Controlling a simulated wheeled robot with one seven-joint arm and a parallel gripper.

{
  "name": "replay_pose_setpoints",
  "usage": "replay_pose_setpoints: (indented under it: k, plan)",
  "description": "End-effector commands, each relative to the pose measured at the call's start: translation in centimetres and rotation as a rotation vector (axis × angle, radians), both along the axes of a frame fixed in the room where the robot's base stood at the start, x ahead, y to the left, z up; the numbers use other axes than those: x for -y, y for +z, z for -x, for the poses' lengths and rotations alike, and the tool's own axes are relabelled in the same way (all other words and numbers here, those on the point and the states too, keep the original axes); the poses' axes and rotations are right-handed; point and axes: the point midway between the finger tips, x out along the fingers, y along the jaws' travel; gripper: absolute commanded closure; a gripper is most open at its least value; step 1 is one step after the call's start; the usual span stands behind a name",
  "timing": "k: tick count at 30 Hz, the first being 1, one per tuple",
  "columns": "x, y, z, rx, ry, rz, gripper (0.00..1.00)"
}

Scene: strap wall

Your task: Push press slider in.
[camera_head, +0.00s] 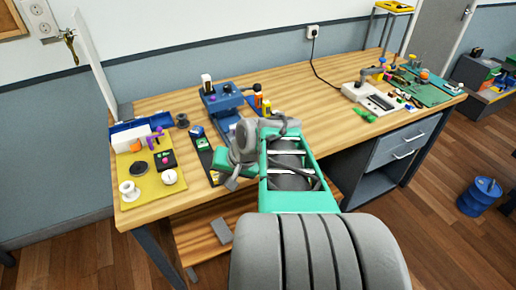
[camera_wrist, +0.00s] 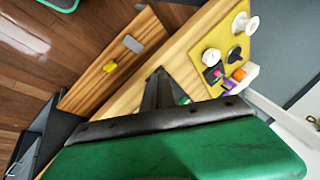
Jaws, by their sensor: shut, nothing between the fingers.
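A blue bench device (camera_head: 222,101), which looks like the press, stands near the back of the wooden table in the head view. It has a white upright piece on top and a dark knob at its right; I cannot tell which part is the slider. My arm hides part of its lower front. My gripper (camera_head: 231,184) is shut and empty near the table's front edge, in front of the device and apart from it. In the wrist view the dark fingers of my gripper (camera_wrist: 159,73) are together. The device is not clearly seen there.
A yellow mat (camera_head: 137,190) with small items lies at the table's left end; it also shows in the wrist view (camera_wrist: 233,42). A dark strip (camera_head: 205,148) with small parts lies left of my gripper. A white device (camera_head: 371,97) and green mat (camera_head: 440,93) are at right.

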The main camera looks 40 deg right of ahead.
Motion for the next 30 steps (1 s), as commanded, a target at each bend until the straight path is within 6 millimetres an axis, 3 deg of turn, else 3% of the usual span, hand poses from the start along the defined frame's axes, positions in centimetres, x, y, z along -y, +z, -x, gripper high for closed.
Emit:
replay_pose_setpoints:
  k: [1,3,6,10,13,17,30]
  plan:
    - [3.4,-0.3,0.5,0.038,-0.141,-0.069,1.00]
    - [7.4,-0.3,1.3,0.111,-0.314,-0.170,1.00]
    - [12.1,0.2,3.1,0.223,-0.524,-0.293,1.00]
    - [16.0,0.9,5.4,0.337,-0.697,-0.400,1.00]
    - [17.2,1.2,6.2,0.378,-0.750,-0.437,1.00]
    - [17.3,0.7,5.3,0.386,-0.753,-0.443,1.00]
    - [17.8,-5.0,-1.9,0.380,-0.749,-0.441,1.00]
